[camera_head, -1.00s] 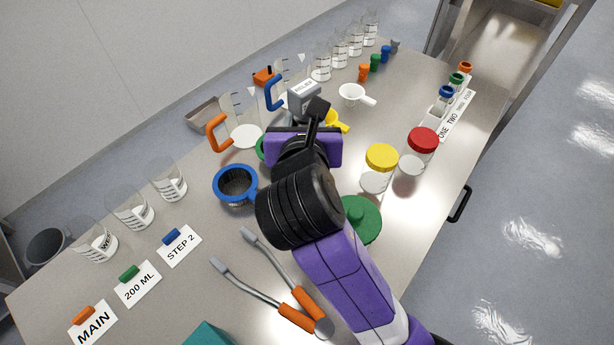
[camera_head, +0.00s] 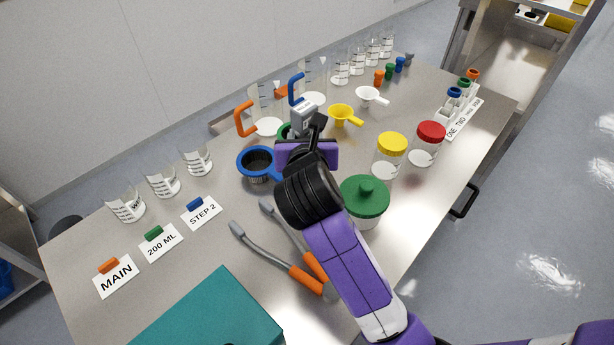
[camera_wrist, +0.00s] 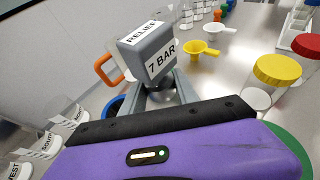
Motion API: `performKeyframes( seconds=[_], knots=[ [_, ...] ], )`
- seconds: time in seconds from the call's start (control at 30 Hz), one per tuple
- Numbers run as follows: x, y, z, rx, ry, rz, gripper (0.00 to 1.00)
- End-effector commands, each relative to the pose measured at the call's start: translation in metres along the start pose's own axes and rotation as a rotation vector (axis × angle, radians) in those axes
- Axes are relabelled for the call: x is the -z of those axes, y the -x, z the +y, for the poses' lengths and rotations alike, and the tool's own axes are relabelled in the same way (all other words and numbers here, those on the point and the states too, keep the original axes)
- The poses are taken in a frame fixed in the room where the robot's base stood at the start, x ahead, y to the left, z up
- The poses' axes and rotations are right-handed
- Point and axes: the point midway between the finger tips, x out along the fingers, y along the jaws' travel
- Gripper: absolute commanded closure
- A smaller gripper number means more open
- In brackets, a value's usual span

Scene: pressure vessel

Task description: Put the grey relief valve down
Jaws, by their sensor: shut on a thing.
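The grey relief valve (camera_wrist: 150,50) is a boxy block with white labels reading RELIEF and 7 BAR. It stands above my gripper (camera_wrist: 165,98), whose jaws are shut on its lower part in the wrist view. In the head view the valve (camera_head: 303,118) shows above the table's middle, behind my purple wrist. My gripper (camera_head: 312,138) is mostly hidden there by the wrist. I cannot tell whether the valve's underside touches anything.
A teal box (camera_head: 215,310) is at the front. Bare table shows around the tongs.

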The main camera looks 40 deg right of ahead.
Motion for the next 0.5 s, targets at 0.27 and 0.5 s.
performKeyframes(
  seconds=[0.27, 0.5],
  knots=[
    [0.061, -0.025, 0.000, 0.000, 0.002, 0.000, 1.00],
    [0.084, -0.035, 0.001, -0.001, -0.001, -0.004, 1.00]
  ],
)
